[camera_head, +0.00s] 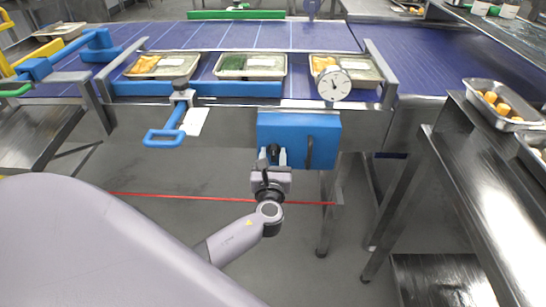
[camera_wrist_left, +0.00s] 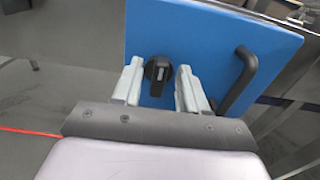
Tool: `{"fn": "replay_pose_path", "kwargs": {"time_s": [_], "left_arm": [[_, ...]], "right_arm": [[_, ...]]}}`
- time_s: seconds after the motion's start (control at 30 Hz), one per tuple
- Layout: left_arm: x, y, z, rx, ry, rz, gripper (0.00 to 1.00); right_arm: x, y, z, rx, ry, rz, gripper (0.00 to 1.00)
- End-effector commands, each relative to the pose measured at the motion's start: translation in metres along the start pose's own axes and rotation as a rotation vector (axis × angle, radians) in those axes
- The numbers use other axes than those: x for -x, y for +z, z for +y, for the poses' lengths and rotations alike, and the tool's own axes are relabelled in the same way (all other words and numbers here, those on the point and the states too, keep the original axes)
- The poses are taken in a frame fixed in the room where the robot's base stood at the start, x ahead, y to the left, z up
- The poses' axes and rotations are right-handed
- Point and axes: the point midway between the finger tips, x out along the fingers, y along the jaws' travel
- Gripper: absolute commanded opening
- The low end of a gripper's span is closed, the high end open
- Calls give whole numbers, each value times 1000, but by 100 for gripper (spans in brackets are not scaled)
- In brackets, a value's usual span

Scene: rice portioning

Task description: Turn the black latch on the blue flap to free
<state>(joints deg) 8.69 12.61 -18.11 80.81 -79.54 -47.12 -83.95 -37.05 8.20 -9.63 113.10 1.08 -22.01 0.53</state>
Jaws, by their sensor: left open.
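The blue flap (camera_head: 325,128) hangs on the front of the conveyor in the head view and fills the middle of the left wrist view (camera_wrist_left: 215,45). My left gripper (camera_wrist_left: 157,85) is open, with one finger on each side of the latch and visible gaps between. In the head view the left gripper (camera_head: 273,158) is at the flap's lower left, partly hiding the latch. My right gripper is not in view.
A black handle (camera_wrist_left: 243,80) sticks out on the flap's right side. A blue-handled lever (camera_head: 166,135) is left of the flap. Food trays (camera_head: 250,76) stand on the belt above, near a round dial (camera_head: 332,85). A steel table (camera_head: 480,170) stands right.

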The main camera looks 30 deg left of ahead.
Motion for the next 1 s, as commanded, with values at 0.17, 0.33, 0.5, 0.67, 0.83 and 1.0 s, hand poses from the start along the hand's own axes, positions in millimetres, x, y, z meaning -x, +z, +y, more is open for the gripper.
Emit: {"fn": "replay_pose_path", "kwargs": {"time_s": [0.17,0.33,0.5,0.67,0.83,1.0], "left_arm": [[-2,0,0,1,0,0,43],[-2,0,0,1,-1,0,20],[-2,0,0,1,0,1,0],[-1,0,0,9,0,1,0],[-1,-2,1,56,0,1,0],[-1,-2,2,157,-1,0,0]], "right_arm": [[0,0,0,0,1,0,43],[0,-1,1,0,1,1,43],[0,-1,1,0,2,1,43],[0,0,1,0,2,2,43],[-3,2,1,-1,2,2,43],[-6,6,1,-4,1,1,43]]}}
